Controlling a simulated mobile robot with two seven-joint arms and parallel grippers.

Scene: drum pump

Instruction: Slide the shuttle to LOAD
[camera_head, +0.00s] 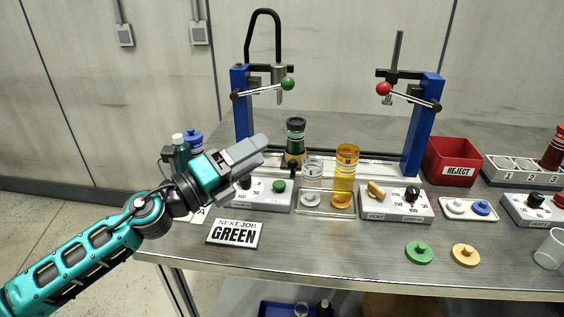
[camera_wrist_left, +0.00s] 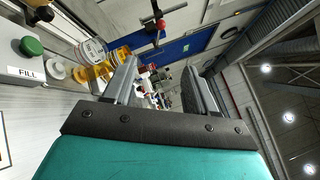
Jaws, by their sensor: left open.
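A pale rail (camera_head: 378,168) runs between the two blue posts. A dark green canister with a black cap (camera_head: 295,132) stands at the rail's left part on a tan base (camera_head: 292,158), which may be the shuttle. A small black knob (camera_head: 293,167) shows in front of it. I cannot read a LOAD mark. My left gripper (camera_head: 262,148) is open and empty, left of the canister and above the FILL box, apart from both. Its two fingers (camera_wrist_left: 160,88) also show in the left wrist view, with nothing between them. My right gripper is not in view.
A control box with a green button (camera_head: 279,186), a clear cylinder (camera_head: 312,172) and an amber cylinder (camera_head: 345,175) stand in front of the rail. A VENT box (camera_head: 395,205) is to their right. A red REJECT bin (camera_head: 452,160) stands farther right. A sign (camera_head: 233,233) reads "NEXT JOB GREEN".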

